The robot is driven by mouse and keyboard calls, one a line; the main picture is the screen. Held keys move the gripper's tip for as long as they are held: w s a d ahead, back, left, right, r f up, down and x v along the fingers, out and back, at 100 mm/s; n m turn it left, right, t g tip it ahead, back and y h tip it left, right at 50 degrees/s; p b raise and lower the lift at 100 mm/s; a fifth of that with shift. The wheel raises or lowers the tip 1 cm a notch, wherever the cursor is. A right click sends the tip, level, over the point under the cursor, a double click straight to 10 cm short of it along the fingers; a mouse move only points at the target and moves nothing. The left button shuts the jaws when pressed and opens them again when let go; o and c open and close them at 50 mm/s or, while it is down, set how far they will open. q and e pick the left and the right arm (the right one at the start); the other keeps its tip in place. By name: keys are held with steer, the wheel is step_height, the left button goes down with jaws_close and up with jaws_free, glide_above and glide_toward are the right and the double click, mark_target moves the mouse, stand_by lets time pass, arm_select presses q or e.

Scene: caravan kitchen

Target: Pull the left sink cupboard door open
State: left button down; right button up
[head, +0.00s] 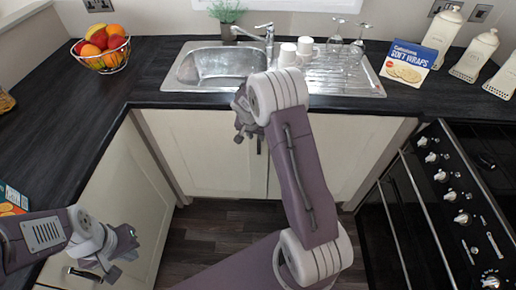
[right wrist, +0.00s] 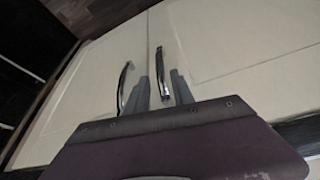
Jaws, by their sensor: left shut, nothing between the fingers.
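The left sink cupboard door (head: 200,155) is a cream panel below the sink and looks shut. Its dark handle (head: 259,145) is near its right edge, partly hidden by my right arm. My right gripper (head: 243,118) is at the top of this door. In the right wrist view, where the floor is at the top, my right gripper (right wrist: 158,92) is open. The left door's handle (right wrist: 160,70) lies between its fingers; contact cannot be told. The other door's handle (right wrist: 123,85) is outside them. My left gripper (head: 112,268) is shut and empty at lower left.
The right sink cupboard door (head: 345,160) is partly behind my right arm. The oven (head: 430,215) stands to the right. Another cream cupboard (head: 125,205) is at left, its handle (head: 84,275) near my left gripper. Dark floor (head: 220,235) shows clear below the sink doors.

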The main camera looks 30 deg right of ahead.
steer(key=x, duration=0.9)
steer(key=shift+w, duration=0.1)
jaws_close()
stand_by(1.2)
